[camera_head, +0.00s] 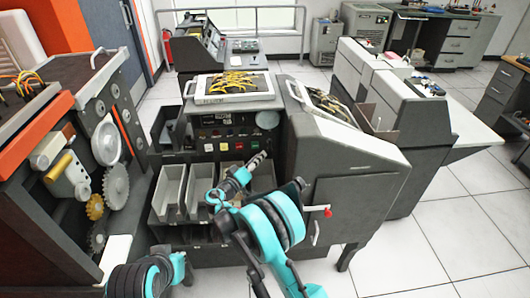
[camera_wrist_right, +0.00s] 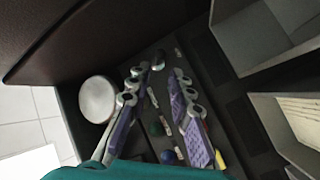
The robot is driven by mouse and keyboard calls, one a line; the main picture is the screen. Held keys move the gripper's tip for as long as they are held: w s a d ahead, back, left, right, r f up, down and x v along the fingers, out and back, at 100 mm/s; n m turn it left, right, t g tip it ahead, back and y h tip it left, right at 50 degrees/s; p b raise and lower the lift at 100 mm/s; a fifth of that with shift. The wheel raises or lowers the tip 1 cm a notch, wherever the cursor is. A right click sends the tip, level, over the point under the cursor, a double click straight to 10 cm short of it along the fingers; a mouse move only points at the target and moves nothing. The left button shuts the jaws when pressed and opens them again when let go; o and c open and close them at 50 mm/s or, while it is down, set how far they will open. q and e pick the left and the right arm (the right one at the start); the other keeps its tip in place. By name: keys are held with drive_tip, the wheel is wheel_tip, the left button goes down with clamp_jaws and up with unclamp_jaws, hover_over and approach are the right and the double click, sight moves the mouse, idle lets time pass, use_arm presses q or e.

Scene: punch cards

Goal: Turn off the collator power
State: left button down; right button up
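The collator (camera_head: 345,165) is the dark grey machine in the middle. Its front control panel (camera_head: 212,133) has several red, green and white buttons, too small to tell which is the power control. My right gripper (camera_head: 262,158) is in front of the panel's lower right part. In the right wrist view, its purple-padded fingers (camera_wrist_right: 161,72) are apart with nothing between them. Behind them is a dark strip with a green button (camera_wrist_right: 155,128), a blue button (camera_wrist_right: 168,157) and small labels. A round silver disc (camera_wrist_right: 97,98) is left of the fingers.
Open grey card bins (camera_head: 168,193) sit below the panel. A red-knobbed handle (camera_head: 327,212) is on the collator's right side. A machine with exposed gears (camera_head: 116,185) stands close at the left. Tiled floor (camera_head: 440,235) is clear at the right.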

drive_tip(key=v, duration=0.5)
drive_tip(key=shift+s+a, duration=0.1)
drive_tip(key=shift+s, duration=0.05)
